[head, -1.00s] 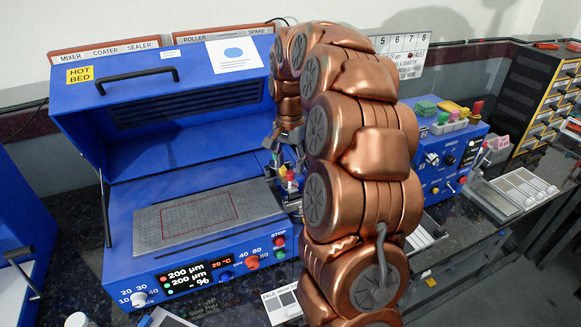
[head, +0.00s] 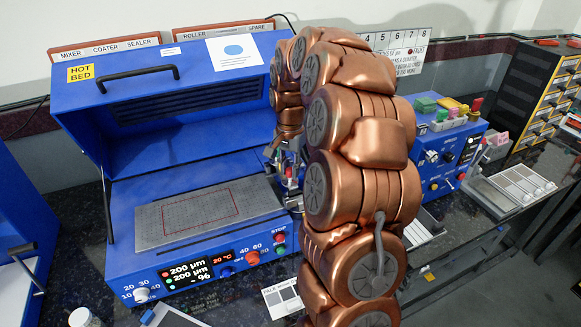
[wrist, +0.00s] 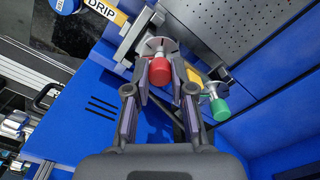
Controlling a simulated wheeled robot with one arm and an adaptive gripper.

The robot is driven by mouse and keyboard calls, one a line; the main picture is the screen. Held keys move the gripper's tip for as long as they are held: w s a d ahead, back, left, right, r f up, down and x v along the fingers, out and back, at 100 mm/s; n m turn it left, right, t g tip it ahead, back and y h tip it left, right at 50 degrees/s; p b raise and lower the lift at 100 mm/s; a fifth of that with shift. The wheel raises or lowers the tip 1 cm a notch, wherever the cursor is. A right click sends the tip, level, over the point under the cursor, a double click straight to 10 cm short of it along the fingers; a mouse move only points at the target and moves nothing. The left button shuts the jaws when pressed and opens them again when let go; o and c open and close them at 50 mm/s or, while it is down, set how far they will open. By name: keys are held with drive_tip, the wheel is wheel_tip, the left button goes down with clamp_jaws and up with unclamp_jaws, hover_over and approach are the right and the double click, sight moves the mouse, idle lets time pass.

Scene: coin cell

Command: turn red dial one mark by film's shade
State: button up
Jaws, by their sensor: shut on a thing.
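A red knob (wrist: 160,71) with a pale disc behind it sits on a grey metal mount in the wrist view. My gripper (wrist: 161,80) has one finger on each side of this knob and is shut on it. In the head view, my gripper (head: 287,168) is by the right end of the blue coater, partly hidden by my arm. A grey perforated bed (head: 150,226) with a red outlined rectangle lies in the open coater; I cannot make out a film on it. A shade card (head: 275,300) reading "PALE" lies in front, partly covered by my arm.
A green knob (wrist: 220,108) sits close right of my gripper, by a yellow part. The coater's raised lid (head: 170,100) stands behind. An orange-red dial (head: 252,258) is on the front panel. Another blue machine (head: 430,170) stands to the right.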

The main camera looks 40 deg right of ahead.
drive_tip(key=shift+d, duration=0.1)
clamp_jaws()
drive_tip(key=shift+f+b, duration=0.1)
drive_tip(key=shift+b, duration=0.35)
drive_tip(key=shift+n+b, duration=0.4)
drive_tip(key=n+b, duration=0.2)
drive_tip(key=shift+f+b, duration=0.15)
drive_tip(key=shift+b, duration=0.2)
drive_tip(key=n+b, duration=0.3)
drive_tip(key=n, duration=0.1)
drive_tip(key=shift+r+n+b, duration=0.25)
drive_tip(key=shift+n+b, duration=0.25)
drive_tip(key=shift+n, duration=1)
drive_tip(key=o, duration=0.7)
unclamp_jaws()
drive_tip(key=shift+c, duration=0.2)
